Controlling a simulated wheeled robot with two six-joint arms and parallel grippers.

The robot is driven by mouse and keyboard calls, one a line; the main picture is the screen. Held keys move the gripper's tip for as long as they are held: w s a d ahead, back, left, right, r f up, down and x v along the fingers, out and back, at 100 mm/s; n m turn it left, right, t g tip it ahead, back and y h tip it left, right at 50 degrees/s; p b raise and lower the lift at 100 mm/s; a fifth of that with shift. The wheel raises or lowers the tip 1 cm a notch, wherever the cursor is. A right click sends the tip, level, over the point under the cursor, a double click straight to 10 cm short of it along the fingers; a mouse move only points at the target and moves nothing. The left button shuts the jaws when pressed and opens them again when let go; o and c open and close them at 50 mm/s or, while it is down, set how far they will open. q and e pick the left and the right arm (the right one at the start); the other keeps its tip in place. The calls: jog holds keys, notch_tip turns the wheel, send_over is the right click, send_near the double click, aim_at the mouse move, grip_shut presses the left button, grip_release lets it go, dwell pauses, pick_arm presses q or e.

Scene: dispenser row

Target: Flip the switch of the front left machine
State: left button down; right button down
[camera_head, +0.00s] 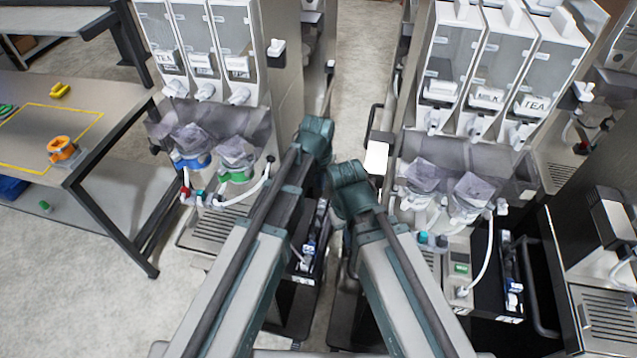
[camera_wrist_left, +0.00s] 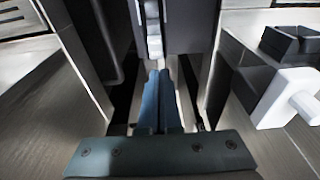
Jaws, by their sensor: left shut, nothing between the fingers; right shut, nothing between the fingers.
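The front left machine (camera_head: 283,108) stands left of centre in the head view, with tea-labelled canisters on its front. A white switch (camera_head: 276,47) sticks out near the top of its right side. In the left wrist view, a white switch-like part (camera_wrist_left: 287,98) with a protruding lever is on a grey panel at the right; I cannot tell which machine carries it. My left gripper (camera_wrist_left: 160,78) is shut and empty, apart from that part and to its left. In the head view both grippers are hidden beyond my arms.
A similar machine (camera_head: 410,140) stands at the right, with a narrow gap between the two. A table (camera_head: 110,95) with a yellow outline and small coloured objects is at the left. A black block (camera_wrist_left: 290,42) sits above the white part in the wrist view.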

aim_at(321, 200)
pick_arm(q)
jog(key=f+b, duration=0.1)
jog(key=f, duration=0.1)
jog(key=f+b, duration=0.2)
jog(key=w+f+b, duration=0.1)
jog(key=f+b, duration=0.1)
jog(key=shift+d, duration=0.1)
jog(key=shift+w+f, duration=0.1)
jog(key=shift+f, duration=0.2)
dwell(0.3)
jog(key=shift+s+r, duration=0.3)
jog(key=shift+s, duration=0.5)
